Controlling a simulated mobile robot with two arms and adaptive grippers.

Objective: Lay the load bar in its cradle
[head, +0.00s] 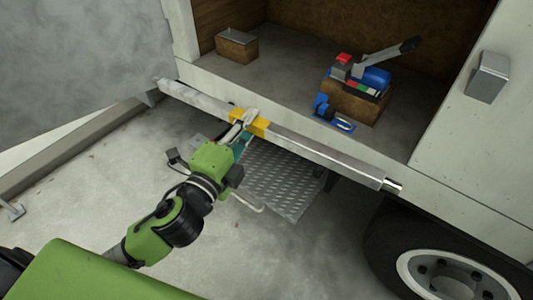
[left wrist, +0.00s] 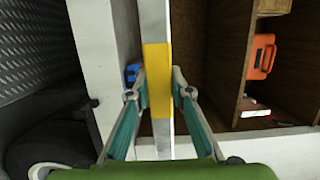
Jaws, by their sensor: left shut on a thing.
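The load bar (head: 315,152) is a long grey metal bar with a yellow band near its middle and a thin bright tip at its right end. In the head view it lies slantwise across the front of the truck's opening. My left gripper (head: 246,122) is shut on it at the yellow band. In the left wrist view the fingers of my left gripper (left wrist: 159,90) stand on either side of the yellow part of the load bar (left wrist: 157,65). I cannot make out the cradle for certain. My right gripper is not in view.
On the truck floor (head: 280,85) stand a wooden block with blue and red tools (head: 358,85), a blue strap piece (head: 330,115) and a small box (head: 237,46). A diamond-plate step (head: 290,180) is below the bar, and a wheel (head: 440,262) is at the lower right.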

